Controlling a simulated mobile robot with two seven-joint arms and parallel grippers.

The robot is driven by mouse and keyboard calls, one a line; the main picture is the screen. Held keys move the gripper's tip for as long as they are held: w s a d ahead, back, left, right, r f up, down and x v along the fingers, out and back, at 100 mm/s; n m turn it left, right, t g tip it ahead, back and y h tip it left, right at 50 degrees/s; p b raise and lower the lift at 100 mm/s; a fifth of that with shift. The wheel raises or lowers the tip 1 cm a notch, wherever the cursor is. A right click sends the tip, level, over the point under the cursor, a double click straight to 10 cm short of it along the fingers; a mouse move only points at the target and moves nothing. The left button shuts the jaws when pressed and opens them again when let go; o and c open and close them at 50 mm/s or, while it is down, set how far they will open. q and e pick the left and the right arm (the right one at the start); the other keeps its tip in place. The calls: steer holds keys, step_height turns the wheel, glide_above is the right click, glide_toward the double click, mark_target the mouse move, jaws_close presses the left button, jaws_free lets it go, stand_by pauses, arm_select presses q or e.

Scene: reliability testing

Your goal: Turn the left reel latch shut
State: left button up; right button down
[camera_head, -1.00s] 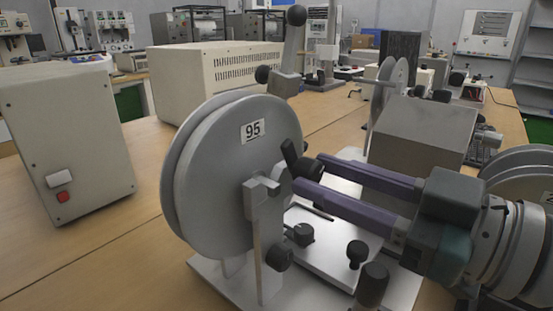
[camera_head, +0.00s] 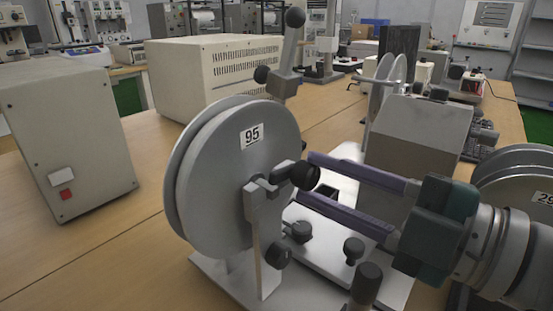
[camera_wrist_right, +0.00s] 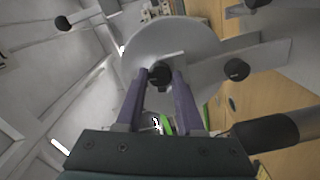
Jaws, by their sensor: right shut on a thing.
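The left reel (camera_head: 215,185), a grey disc labelled 95, stands upright on a metal stand. Its latch has a black knob (camera_head: 305,176) beside the hub, sticking out to the right from a grey bracket (camera_head: 262,194). My right gripper (camera_head: 309,179) comes in from the right, its two purple fingers on either side of the knob, shut on it. In the right wrist view the latch knob (camera_wrist_right: 160,75) sits between the fingertips in front of the grey disc. My left gripper is not in view.
A metal base plate (camera_head: 232,283) with several black knobs lies below the fingers. A lever with a black ball (camera_head: 294,18) rises behind the reel. A grey box (camera_head: 415,135) stands behind my right arm, and another reel (camera_head: 520,185) is at the right edge.

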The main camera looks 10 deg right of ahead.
steer(key=shift+n, duration=1.1)
steer(key=c, duration=0.5)
jaws_free()
steer(key=shift+v, duration=5)
